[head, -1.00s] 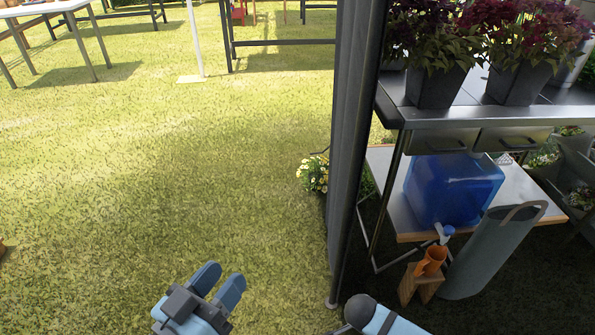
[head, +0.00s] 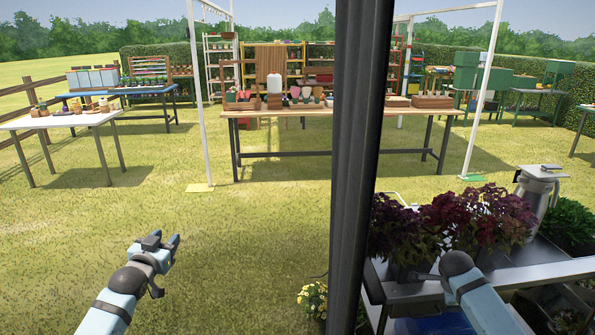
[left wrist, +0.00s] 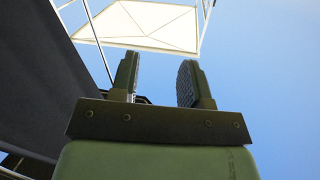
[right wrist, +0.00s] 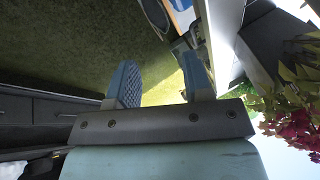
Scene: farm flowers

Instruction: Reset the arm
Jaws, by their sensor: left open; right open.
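My left gripper (head: 174,246) is raised over the grass at the lower left of the head view, empty and apart from everything. In the left wrist view its two fingers (left wrist: 160,82) stand apart against blue sky and a white canopy. My right arm (head: 470,285) reaches in at the lower right of the head view, in front of the potted purple plants; its gripper is hidden there. In the right wrist view the right gripper's fingers (right wrist: 160,85) are apart with nothing between them, and red and green leaves (right wrist: 295,110) show close on the right.
A dark post (head: 352,150) stands upright between my arms. Purple plants (head: 480,215) and a metal pitcher (head: 538,190) stand on the shelf unit at right. Yellow flowers (head: 312,298) are by the post's foot. A long wooden table (head: 300,111) stands further back. Open grass (head: 240,220) lies at left.

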